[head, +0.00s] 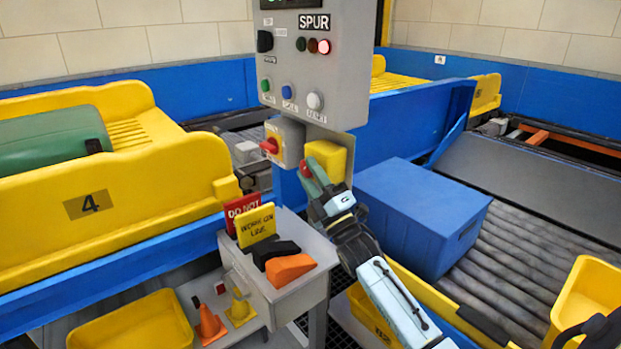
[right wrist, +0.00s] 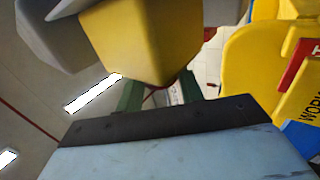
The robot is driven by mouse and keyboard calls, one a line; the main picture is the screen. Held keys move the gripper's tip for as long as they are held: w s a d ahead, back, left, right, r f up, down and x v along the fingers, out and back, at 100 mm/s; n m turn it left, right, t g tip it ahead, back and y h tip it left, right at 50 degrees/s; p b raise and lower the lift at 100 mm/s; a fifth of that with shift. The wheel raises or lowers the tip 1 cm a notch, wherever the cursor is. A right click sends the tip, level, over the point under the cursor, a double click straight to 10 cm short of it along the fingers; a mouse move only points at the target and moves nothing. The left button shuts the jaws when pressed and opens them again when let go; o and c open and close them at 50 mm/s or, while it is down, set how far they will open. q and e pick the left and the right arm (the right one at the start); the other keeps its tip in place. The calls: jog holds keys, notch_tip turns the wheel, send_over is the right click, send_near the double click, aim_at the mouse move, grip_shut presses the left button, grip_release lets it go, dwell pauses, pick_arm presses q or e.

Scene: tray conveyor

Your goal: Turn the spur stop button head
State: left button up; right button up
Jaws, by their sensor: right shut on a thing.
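The spur stop button is a yellow box (head: 326,160) under the grey SPUR control panel (head: 317,75). Its red head (head: 305,170) shows on the box's front, partly covered by my right gripper (head: 314,182). The green fingers are closed around the head, just in front of the box. In the right wrist view the yellow box (right wrist: 145,42) fills the top middle, and the right gripper (right wrist: 162,92) reaches up behind its lower edge. The fingertips and the head's grip are mostly hidden there. My left gripper is not in view.
A grey box with a red rotary switch (head: 270,146) sits close left of the yellow box. A blue crate (head: 415,215) stands right of my arm on the rollers. A grey stand (head: 290,290) with signs and wedges (head: 290,269) is below left.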

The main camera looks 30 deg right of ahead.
dwell(0.4)
jog(key=o, duration=1)
jog(key=shift+d, duration=0.1)
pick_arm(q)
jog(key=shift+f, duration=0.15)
pick_arm(e)
jog(key=v, duration=1.3)
jog(key=shift+s, duration=0.2)
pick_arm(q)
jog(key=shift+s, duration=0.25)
